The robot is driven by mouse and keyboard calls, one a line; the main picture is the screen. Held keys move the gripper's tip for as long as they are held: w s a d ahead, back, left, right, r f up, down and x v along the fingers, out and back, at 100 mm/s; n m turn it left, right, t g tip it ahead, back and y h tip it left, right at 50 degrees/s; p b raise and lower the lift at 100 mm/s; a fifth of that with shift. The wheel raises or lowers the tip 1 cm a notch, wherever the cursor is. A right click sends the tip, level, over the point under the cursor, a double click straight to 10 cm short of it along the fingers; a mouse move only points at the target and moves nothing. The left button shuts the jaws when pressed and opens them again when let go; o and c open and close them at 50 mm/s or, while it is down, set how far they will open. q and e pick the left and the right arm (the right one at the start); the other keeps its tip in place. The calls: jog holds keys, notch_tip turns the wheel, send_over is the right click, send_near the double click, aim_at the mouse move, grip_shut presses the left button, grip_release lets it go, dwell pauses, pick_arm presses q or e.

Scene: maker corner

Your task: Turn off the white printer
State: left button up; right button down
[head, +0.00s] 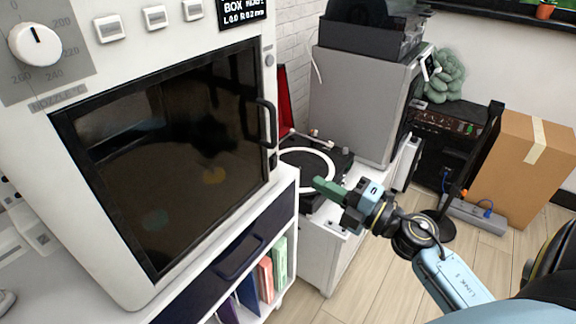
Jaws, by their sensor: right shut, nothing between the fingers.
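A large white printer (100,75) with a dark glass door (180,150) fills the left of the head view. A round white knob (35,43) with temperature marks and a row of small white switches (155,16) sit on its front panel above the door. My right gripper (322,184) is shut and empty, with green fingers pointing left. It appears to the right of the printer, over the turntable area and apart from the printer's panel. My left gripper is not in view.
The printer stands on a white cabinet with a dark drawer (235,262) and coloured folders. A turntable (305,168) sits behind my right gripper. A grey box-shaped machine (355,100), a black amplifier (447,125) and a cardboard box (520,170) stand farther back.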

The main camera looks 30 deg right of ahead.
aim_at(276, 160)
jog(key=x, duration=0.8)
jog(key=shift+w+a, duration=0.3)
jog(key=shift+w, duration=0.25)
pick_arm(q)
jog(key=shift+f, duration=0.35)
pick_arm(e)
jog(key=shift+w, duration=0.1)
